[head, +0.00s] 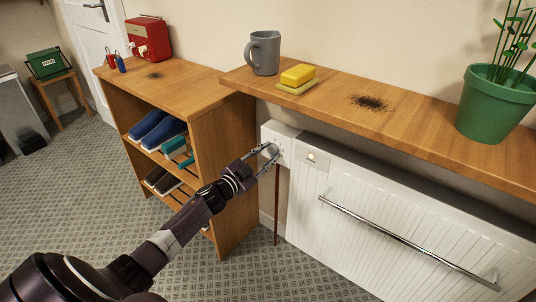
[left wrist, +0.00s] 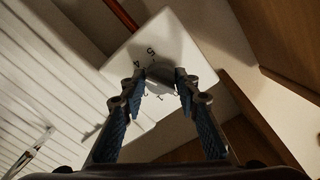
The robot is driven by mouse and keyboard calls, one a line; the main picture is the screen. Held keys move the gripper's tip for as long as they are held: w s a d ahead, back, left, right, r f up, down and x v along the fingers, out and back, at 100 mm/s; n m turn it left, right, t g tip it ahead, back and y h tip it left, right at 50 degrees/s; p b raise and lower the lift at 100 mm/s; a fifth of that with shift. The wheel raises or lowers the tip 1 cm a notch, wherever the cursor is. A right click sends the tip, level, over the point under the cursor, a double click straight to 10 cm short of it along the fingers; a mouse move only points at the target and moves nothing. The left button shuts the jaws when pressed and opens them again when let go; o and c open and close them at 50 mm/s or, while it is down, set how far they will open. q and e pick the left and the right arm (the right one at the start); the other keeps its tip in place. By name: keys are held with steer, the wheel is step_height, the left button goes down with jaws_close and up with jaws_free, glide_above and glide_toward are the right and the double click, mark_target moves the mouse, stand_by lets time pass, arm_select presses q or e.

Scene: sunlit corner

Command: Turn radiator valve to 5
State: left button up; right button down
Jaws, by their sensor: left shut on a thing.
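The radiator valve's white housing (head: 280,133) is at the upper left corner of the white radiator (head: 400,205). In the left wrist view its white face (left wrist: 178,42) carries dark numerals; 5 and 4 are readable at the upper left and 1 below the knob. My left gripper (head: 268,153) reaches in from the lower left. Its blue-padded fingers are shut on the valve knob (left wrist: 160,75), one on each side. The fingers cover much of the knob, and I cannot tell which numeral it points to. My right gripper is in neither view.
A wooden shelf (head: 435,135) runs above the radiator, with a grey mug (head: 264,53), a yellow sponge (head: 298,75) and a green plant pot (head: 494,103). A wooden shoe rack (head: 232,150) stands close left of the valve. A chrome rail (head: 405,243) crosses the radiator front.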

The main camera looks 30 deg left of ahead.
arm_select(q)
steer(key=m+b, duration=0.1)
steer(key=m, duration=0.7)
steer(key=shift+m, duration=0.4)
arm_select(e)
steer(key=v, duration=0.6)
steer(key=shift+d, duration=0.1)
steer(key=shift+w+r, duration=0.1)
arm_select(q)
steer(key=o, duration=1.2)
steer(key=shift+c, duration=0.2)
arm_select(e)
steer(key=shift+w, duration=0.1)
arm_select(q)
steer(key=shift+s, duration=0.1)
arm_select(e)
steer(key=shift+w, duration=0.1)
